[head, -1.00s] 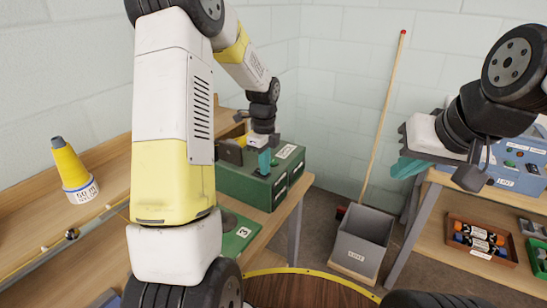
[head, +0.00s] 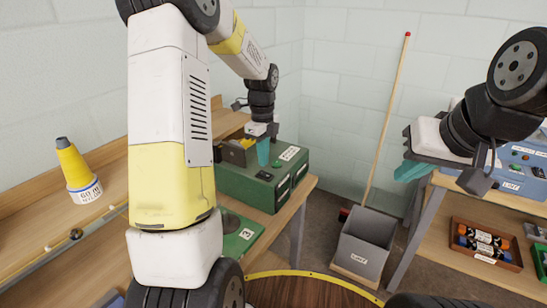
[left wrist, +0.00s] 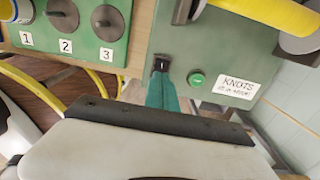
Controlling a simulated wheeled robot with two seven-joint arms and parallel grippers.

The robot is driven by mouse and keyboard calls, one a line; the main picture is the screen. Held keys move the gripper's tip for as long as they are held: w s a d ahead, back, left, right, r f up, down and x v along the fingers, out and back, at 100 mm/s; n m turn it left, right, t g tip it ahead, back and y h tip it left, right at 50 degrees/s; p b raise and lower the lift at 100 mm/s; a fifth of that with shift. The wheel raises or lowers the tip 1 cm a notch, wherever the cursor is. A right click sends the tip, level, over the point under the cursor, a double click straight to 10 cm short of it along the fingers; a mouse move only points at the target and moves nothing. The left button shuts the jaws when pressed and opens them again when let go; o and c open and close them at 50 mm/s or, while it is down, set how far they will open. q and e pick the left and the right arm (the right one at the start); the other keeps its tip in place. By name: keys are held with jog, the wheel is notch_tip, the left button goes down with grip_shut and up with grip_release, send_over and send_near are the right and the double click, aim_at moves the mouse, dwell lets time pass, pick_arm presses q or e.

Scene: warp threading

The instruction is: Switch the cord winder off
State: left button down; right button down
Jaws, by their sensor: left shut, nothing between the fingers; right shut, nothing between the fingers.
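A green machine box (head: 240,185) stands on the left bench, with a black switch (head: 264,175) and a white label (head: 290,153) on top. In the left wrist view its green top (left wrist: 225,50) carries the black switch (left wrist: 160,64), a round green button or lamp (left wrist: 196,79) and a "KNOTS" label (left wrist: 238,90). My left gripper (head: 263,152) is shut and empty above the box. Its teal fingertips (left wrist: 162,80) show right by the switch in the wrist view; contact cannot be told. My right gripper (head: 410,171) is shut and empty in the air at the right.
A yellow cone (head: 75,165) stands on the left bench. A grey bin (head: 364,243) and a broom handle (head: 385,120) stand between the benches. A blue machine (head: 522,165) is on the right bench, above a brown tray (head: 487,246). Numbered discs (left wrist: 105,22) sit beside the green box.

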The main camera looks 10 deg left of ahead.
pick_arm(q)
jog(key=shift+r, duration=2.1)
notch_tip(320, 180, up, 6)
jog(key=r, duration=0.1)
send_over(261, 173)
jog(key=shift+w+f, duration=0.15)
jog(key=shift+f, duration=0.15)
notch_tip(261, 173, down, 14)
jog(key=shift+f, duration=0.1)
jog(key=shift+a+f, duration=0.1)
jog(key=shift+f, duration=0.1)
